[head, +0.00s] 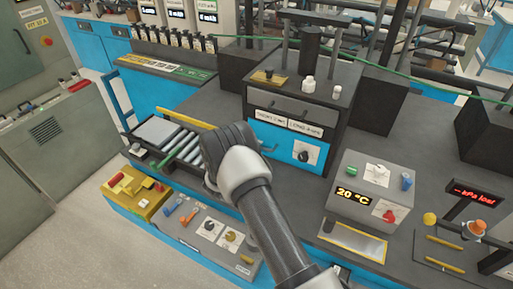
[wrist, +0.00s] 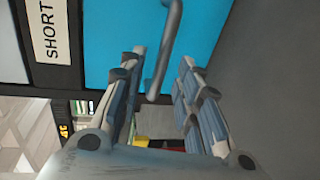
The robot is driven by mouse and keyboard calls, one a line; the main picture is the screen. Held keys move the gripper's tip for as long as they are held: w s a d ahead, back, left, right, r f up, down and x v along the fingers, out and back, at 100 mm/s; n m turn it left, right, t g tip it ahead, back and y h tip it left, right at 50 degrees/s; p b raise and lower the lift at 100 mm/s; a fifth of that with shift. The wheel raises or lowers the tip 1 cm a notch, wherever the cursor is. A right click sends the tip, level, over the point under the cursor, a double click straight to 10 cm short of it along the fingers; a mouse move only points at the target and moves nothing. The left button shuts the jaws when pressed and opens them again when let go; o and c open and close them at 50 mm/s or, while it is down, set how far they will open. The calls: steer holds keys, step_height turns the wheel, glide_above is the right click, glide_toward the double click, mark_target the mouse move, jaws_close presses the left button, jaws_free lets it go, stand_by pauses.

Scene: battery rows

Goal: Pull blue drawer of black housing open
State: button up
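The black housing (head: 341,95) stands on the grey bench in the head view. Its blue drawer (head: 283,143) is low on its front and looks flush with it. In the wrist view the blue drawer face (wrist: 205,25) fills the upper middle. A grey bar handle (wrist: 170,35) crosses in front of that face. My gripper (wrist: 162,57) is open, with one finger on each side of the handle. Gaps show between the handle and both fingers. In the head view my gripper (head: 230,143) is left of the drawer, and its fingertips are hidden.
A roller rack (head: 180,143) is left of my gripper. A grey box (head: 368,190) with a 20 °C display stands right of my arm. A yellow box (head: 137,190) and a control panel (head: 207,232) lie along the front.

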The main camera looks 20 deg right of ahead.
steer(key=shift+x, duration=1.35)
steer(key=shift+c, duration=0.2)
jaws_close()
